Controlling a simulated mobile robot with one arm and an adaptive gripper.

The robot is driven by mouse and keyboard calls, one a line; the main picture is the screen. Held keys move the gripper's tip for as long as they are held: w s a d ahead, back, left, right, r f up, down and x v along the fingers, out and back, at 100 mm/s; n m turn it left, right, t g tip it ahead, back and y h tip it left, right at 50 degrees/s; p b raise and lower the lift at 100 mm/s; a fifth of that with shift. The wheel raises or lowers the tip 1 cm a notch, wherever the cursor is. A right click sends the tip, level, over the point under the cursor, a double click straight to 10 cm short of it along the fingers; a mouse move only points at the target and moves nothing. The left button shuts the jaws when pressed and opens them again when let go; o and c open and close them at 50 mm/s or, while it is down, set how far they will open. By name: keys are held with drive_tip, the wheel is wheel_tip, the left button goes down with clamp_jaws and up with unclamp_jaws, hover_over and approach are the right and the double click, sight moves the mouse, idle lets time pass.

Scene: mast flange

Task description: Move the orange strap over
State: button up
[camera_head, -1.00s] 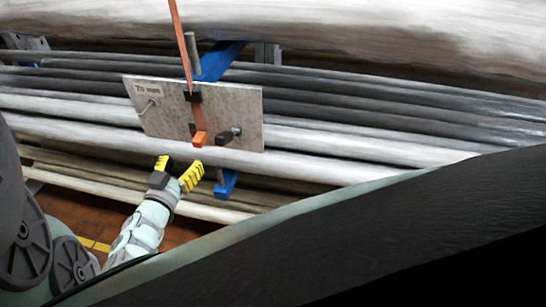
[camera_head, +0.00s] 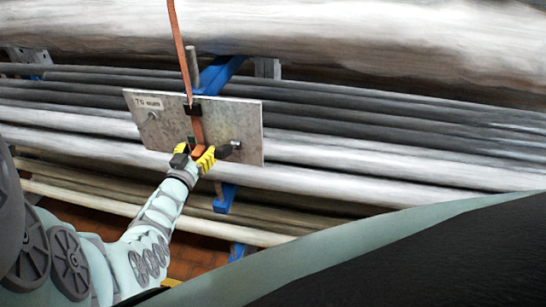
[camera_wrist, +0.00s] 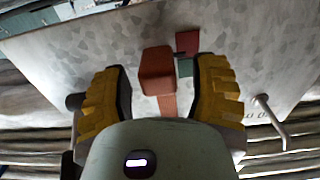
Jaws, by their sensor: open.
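The orange strap (camera_head: 181,50) comes down from the top of the head view, passes a black clip (camera_head: 193,108) on the grey plate and ends in an orange block. My gripper (camera_head: 196,150) is at the plate's lower part with its yellow fingers apart. In the wrist view the orange end block (camera_wrist: 157,70) lies between the open fingers, with a gap on each side. A short length of strap (camera_wrist: 167,104) shows below the block. The plate (camera_head: 240,115) carries a metal peg (camera_head: 152,116) at left and a dark-ended peg (camera_head: 227,150) close beside my right finger.
Long grey and white pipes (camera_head: 400,165) lie in racks behind and below the plate. A blue post (camera_head: 218,75) stands behind the plate's top edge. A large pale roll (camera_head: 350,35) fills the top. A brick-coloured floor (camera_head: 195,258) shows below.

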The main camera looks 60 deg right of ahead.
drive_tip(key=shift+o, duration=0.4)
clamp_jaws()
